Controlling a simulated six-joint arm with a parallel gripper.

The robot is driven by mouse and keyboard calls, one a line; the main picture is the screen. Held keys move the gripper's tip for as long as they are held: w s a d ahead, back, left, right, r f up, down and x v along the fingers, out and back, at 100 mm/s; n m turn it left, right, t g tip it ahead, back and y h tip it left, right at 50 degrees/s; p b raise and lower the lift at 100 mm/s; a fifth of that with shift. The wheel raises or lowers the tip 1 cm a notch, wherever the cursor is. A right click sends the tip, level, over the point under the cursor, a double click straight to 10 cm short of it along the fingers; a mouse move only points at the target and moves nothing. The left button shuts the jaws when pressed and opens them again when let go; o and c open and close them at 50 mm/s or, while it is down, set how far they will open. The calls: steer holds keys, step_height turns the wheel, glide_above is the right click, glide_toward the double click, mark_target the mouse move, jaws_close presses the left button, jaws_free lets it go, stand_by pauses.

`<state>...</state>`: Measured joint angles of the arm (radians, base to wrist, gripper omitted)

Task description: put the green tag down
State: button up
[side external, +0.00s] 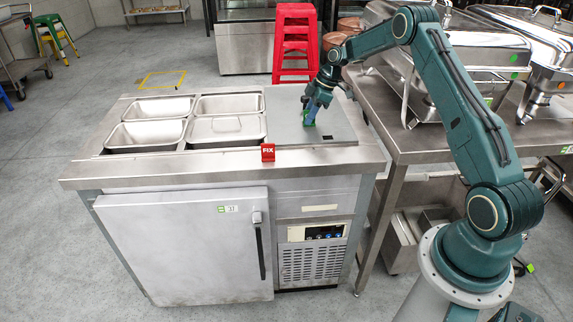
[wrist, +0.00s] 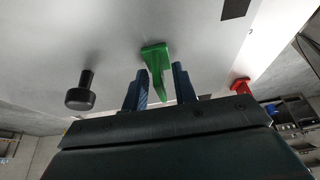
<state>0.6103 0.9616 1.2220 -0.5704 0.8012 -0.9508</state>
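The green tag (wrist: 157,68) stands on the grey top panel (side external: 345,127) of the counter, with its wide end at the panel in the wrist view. My gripper (wrist: 160,85) is pointed at the panel, with one finger on each side of the tag. Narrow gaps show between the tag and both fingers, so the fingers look open around it. Whether the tag bears fully on the panel is hard to tell.
A black knob (wrist: 80,95) is left of the fingers in the wrist view. A red FIX tag (side external: 268,152) stands at the counter's front edge. Several steel pans (side external: 150,108) fill the left side. A table with chafing dishes (side external: 480,55) is at right. Panel around the fingers is mostly clear.

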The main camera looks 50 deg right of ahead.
steer(key=shift+r, duration=0.1)
steer(key=v, duration=1.2)
steer(key=shift+a+r, duration=0.1)
steer(key=shift+r, duration=0.05)
stand_by(0.5)
steer(key=s+a+r+m+h, duration=0.1)
steer(key=s+a+r, duration=0.35)
steer(key=a, duration=0.25)
steer(key=s+a+r+m, duration=0.2)
steer(key=s+a+r, duration=0.1)
steer(key=a+r, duration=0.35)
steer(key=s+a+r+m+h, duration=0.1)
steer(key=s+a+r, duration=0.2)
steer(key=a+r, duration=0.3)
steer(key=s+a+f+m, duration=0.1)
steer(key=s+a, duration=0.2)
steer(key=s, duration=0.4)
steer(key=s+a+f+m+t, duration=0.1)
steer(key=s+a+f+m, duration=0.1)
steer(key=s, duration=0.6)
steer(key=s+a+f+m+t+h, duration=0.1)
steer(key=s+a, duration=0.3)
steer(key=s, duration=0.4)
steer(key=shift+s+f+m, duration=0.2)
steer(key=shift+f+m, duration=0.3)
steer(key=shift+f, duration=0.1)
